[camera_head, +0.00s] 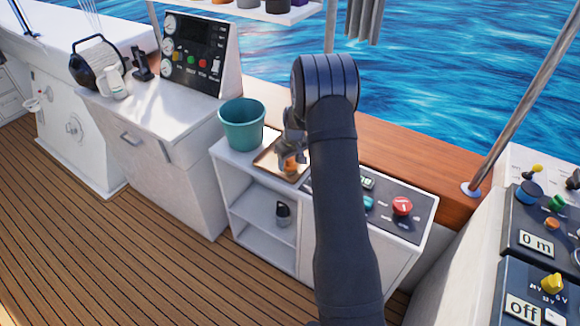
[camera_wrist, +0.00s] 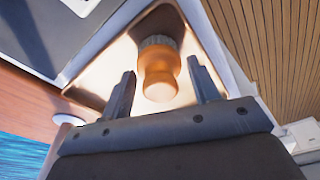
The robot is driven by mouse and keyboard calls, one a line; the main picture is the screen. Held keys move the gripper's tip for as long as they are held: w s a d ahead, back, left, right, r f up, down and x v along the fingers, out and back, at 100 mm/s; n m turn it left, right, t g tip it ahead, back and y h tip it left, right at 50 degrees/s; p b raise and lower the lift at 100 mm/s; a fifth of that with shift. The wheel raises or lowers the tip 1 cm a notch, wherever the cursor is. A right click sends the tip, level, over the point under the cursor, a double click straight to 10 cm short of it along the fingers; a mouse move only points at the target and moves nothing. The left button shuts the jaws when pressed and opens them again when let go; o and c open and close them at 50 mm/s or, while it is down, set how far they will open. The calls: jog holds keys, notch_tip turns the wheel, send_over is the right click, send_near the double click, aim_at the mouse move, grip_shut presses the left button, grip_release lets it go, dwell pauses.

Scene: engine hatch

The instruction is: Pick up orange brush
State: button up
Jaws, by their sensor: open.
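The orange brush (camera_head: 290,166) stands on a tan, shiny tray (camera_head: 264,162) on top of the white cabinet. In the wrist view the orange brush (camera_wrist: 160,72) shows a rounded orange handle and a grey ring behind it. My gripper (camera_head: 291,150) is over the tray at the brush, and part of it hides behind my arm. In the wrist view my gripper (camera_wrist: 160,85) is open, with one finger on each side of the brush handle. Gaps show between both fingers and the handle. The tray (camera_wrist: 105,78) shows around the brush.
A teal bucket (camera_head: 242,125) stands left of the tray. A control panel with a red button (camera_head: 402,205) lies to the right. A dark bottle-like object (camera_head: 283,213) sits on the shelf below. A wooden rail (camera_head: 400,155) runs behind, with water beyond.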

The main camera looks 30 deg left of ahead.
jog(key=shift+a+f, duration=0.1)
jog(key=shift+f, duration=0.45)
jog(key=c, duration=0.8)
jog(key=shift+o, duration=0.2)
jog(key=shift+r, duration=0.1)
